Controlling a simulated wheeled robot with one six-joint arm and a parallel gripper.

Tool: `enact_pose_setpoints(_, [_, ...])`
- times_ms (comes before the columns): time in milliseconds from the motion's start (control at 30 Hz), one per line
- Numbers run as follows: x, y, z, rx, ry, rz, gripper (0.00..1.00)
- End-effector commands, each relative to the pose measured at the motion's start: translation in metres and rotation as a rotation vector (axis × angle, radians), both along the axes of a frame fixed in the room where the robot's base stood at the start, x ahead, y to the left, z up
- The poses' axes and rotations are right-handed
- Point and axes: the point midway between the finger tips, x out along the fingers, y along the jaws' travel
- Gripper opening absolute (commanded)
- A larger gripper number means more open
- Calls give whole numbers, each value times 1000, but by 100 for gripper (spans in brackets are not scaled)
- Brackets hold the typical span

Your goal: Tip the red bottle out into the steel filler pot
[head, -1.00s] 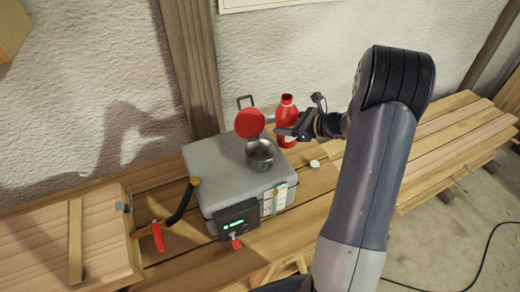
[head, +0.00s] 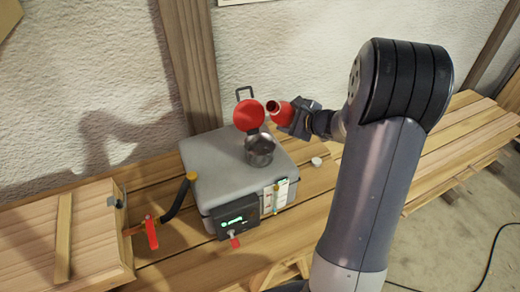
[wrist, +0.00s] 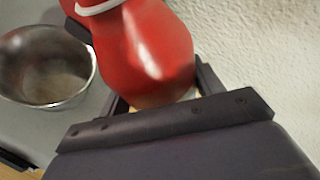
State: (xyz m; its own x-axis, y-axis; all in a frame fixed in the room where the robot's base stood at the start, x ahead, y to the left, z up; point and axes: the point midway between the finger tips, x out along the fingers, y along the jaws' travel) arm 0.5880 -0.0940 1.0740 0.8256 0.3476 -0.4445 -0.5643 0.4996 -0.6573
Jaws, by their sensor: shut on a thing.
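The red bottle (head: 283,113) is in my gripper (head: 297,119), held above the right rear of the grey box. It is tilted, its open neck pointing left toward the raised red lid (head: 248,115). The steel filler pot (head: 259,150) sits open on top of the grey box, below and left of the bottle. In the wrist view the bottle (wrist: 150,50) fills the upper middle between my jaws, and the pot (wrist: 45,65) is at the left, apart from it. I see no liquid leaving the bottle; its mouth is out of the wrist view.
The grey box (head: 205,165) stands on the plank bench, with a lit display (head: 238,219) in front. A black hose (head: 176,203) and red lever valve (head: 151,232) are at its left. A white cap (head: 317,162) lies right of it. The wall is close behind.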

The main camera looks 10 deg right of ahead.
Motion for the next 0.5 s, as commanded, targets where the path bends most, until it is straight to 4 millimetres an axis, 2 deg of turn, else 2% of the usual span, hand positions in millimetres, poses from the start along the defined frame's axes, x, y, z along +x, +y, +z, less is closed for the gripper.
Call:
enact_pose_setpoints(33, [1,-1,-6,-28,-17,0,36])
enact_pose_setpoints(500, [7,-13,-23,-297,-162,-1,36])
